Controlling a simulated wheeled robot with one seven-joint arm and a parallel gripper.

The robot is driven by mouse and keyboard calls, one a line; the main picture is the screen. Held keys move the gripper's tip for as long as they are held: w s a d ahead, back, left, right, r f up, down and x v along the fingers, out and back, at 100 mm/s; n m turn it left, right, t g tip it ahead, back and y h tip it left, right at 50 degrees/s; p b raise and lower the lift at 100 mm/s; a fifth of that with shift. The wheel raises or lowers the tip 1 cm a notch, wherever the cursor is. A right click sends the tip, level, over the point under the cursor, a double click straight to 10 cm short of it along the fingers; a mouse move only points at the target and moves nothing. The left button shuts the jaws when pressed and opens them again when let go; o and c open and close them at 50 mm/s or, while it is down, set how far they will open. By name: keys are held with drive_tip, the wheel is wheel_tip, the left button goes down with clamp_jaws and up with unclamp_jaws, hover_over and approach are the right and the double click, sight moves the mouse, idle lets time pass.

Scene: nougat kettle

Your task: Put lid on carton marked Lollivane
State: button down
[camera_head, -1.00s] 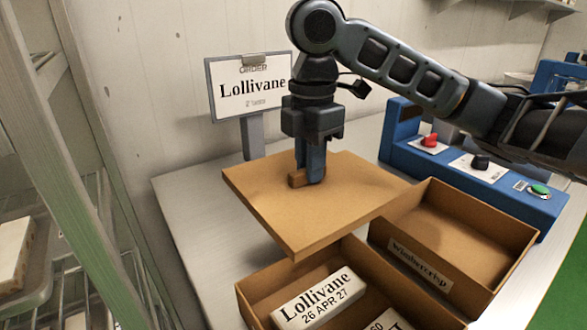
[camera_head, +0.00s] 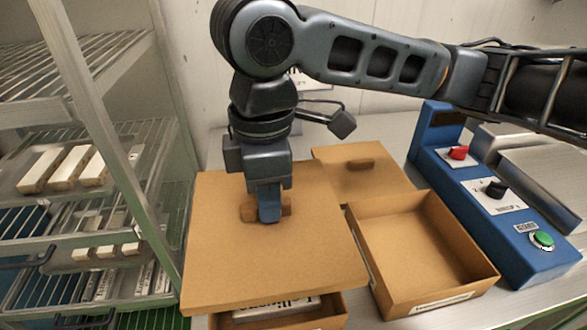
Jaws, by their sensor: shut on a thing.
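A flat brown lid (camera_head: 225,265) hangs from my gripper (camera_head: 267,212), which is shut on the wooden handle (camera_head: 248,212) at its middle. The lid covers most of the left carton (camera_head: 333,310) at the bottom of the head view. A strip of that carton's inside shows past the lid's front edge, with a white pack (camera_head: 278,308) whose cut-off print looks like Lollivane. The lid seems to be above the carton, apart from it; the exact gap is hidden.
An empty open carton (camera_head: 420,245) stands to the right, and a second lid with a handle (camera_head: 362,178) lies behind it. A blue control box (camera_head: 500,205) with knobs and a green button is at the right. A wire rack (camera_head: 95,215) stands at the left.

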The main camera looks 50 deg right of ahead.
sight(270, 229)
drive_tip(key=shift+s+a+f, duration=0.15)
drive_tip(key=shift+s+a, duration=0.1)
wheel_tip(270, 229, down, 6)
drive_tip(key=b, duration=0.5)
drive_tip(key=shift+r, duration=0.25)
wheel_tip(270, 229, down, 3)
drive_tip(key=shift+b, duration=1.05)
drive_tip(key=shift+f, duration=0.55)
idle(0.8)
drive_tip(key=c, duration=0.6)
unclamp_jaws()
idle(0.4)
